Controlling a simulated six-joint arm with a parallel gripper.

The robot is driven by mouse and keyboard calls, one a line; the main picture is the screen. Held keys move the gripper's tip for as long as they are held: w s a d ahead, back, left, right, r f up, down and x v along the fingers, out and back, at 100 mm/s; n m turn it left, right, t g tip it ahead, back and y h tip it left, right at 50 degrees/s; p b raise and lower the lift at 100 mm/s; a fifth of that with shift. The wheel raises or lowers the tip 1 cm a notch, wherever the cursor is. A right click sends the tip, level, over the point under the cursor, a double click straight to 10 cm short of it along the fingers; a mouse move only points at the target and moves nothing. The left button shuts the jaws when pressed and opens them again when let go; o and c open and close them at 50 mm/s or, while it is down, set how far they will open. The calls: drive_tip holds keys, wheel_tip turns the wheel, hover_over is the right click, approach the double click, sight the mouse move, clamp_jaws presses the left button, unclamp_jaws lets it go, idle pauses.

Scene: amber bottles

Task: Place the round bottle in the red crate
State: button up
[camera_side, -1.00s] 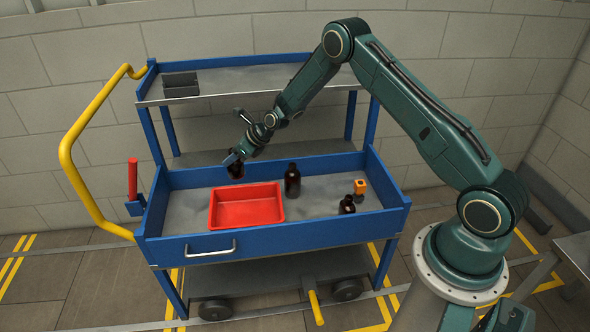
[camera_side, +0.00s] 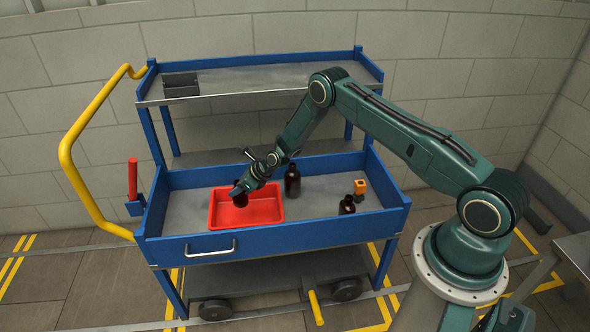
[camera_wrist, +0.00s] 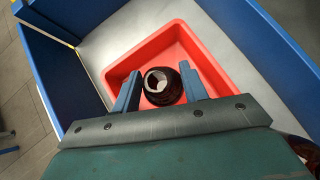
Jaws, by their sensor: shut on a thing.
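A dark amber round bottle (camera_wrist: 162,87) is held between the fingers of my gripper (camera_wrist: 160,88), its open neck facing the wrist camera. In the side view my gripper (camera_side: 238,188) is low over the red crate (camera_side: 262,207), and the bottle (camera_side: 240,200) is inside the crate's outline, near its back left part. The crate also shows in the wrist view (camera_wrist: 112,73) around the bottle. Whether the bottle touches the crate floor cannot be told.
Two other dark bottles stand to the right of the crate, one taller (camera_side: 292,182) and one shorter (camera_side: 347,205). An orange block (camera_side: 360,187) is beside the shorter one. Blue walls (camera_side: 300,231) edge the tray. A dark bin (camera_side: 181,86) is on the upper shelf.

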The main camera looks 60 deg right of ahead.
sight(243, 200)
drive_tip(key=shift+f, duration=1.7)
drive_tip(key=shift+f, duration=0.15)
drive_tip(key=shift+f, duration=1.75)
drive_tip(key=shift+f, duration=0.1)
drive_tip(key=o, duration=1.1)
drive_tip(key=shift+r, duration=0.2)
drive_tip(key=shift+s+d+r, duration=0.15)
drive_tip(key=shift+s+r, duration=0.15)
drive_tip(key=shift+s, duration=0.05)
drive_tip(key=shift+v, duration=5.45)
